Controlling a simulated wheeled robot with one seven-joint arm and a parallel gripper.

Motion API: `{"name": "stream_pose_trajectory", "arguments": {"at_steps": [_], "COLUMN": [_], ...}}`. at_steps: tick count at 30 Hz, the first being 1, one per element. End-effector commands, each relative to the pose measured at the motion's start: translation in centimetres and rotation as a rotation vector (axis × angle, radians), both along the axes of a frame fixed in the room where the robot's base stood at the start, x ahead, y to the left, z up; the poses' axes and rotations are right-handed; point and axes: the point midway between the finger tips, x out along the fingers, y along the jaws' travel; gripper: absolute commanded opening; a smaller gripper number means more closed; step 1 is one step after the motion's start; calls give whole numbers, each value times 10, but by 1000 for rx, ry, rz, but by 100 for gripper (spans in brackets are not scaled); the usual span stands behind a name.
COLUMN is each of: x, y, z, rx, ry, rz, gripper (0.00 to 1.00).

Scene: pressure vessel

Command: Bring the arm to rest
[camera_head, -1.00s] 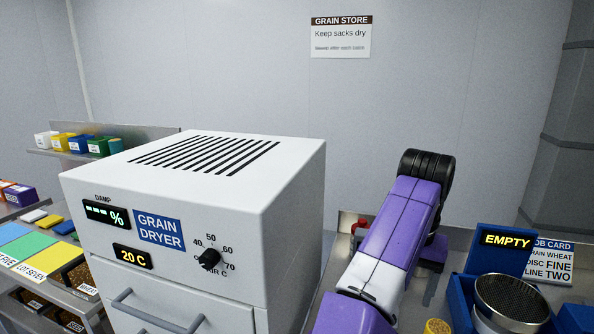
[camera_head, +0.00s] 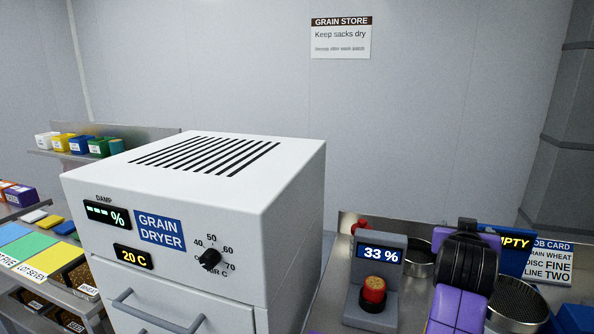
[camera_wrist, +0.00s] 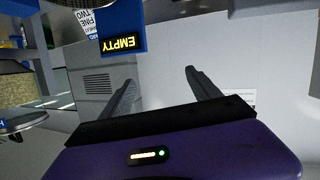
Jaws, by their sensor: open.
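My arm, purple with a black joint, rises at the lower right of the head view, in front of the blue device reading EMPTY (camera_head: 515,243). My gripper (camera_wrist: 163,85) shows in the wrist view with its two dark fingers spread apart. Nothing is between the fingers. The gripper itself is hidden in the head view. The EMPTY device also shows upside down at the top left of the wrist view (camera_wrist: 122,42).
The white grain dryer (camera_head: 215,190) stands left of the arm. A grey meter (camera_head: 377,282) reading 33 % stands on the bench beside my arm. A round sieve (camera_head: 517,300) and a job card (camera_head: 550,262) are at right. A shelf with coloured boxes (camera_head: 80,144) is far left.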

Motion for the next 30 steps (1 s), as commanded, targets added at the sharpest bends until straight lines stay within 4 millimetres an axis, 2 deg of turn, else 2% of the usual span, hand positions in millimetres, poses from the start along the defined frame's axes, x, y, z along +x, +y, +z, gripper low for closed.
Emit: {"name": "stream_pose_trajectory", "arguments": {"at_steps": [2,6,14,23,30], "x": [-12,-34,-93,-187,-275], "y": [-4,4,40,90,123], "z": [-2,-4,-27,-70,-101], "rx": [-90,-214,-360,-380,-302], "ry": [-60,-161,-296,-380,-401], "rz": [29,101,277,486,608], "gripper": [72,72,72,72,72]}}
